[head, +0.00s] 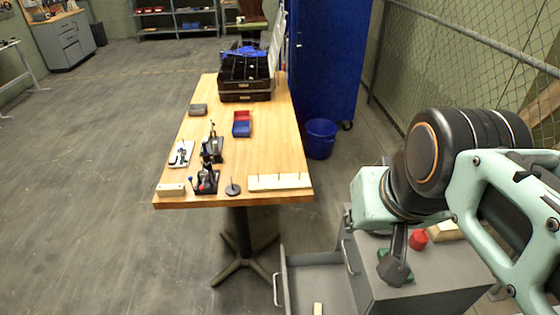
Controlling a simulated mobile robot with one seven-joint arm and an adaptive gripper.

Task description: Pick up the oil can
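A small red object (418,240) with a tapered top sits on top of the grey drawer cabinet (440,282) at the lower right. It may be the oil can, but it is too small and too partly covered to be sure. My arm fills the right side. The dark end that I take for my gripper (395,266) hangs over the cabinet top, left of and nearer than the red object. Its fingers cannot be made out, and I see nothing held. A green object (407,277) lies partly hidden behind it.
A wooden workbench (270,152) stands at the centre with black trays (245,82), red and blue bins and small tools. The cabinet's drawer (318,277) is pulled open. A blue bucket (320,137) and a wire fence are behind. The left floor is clear.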

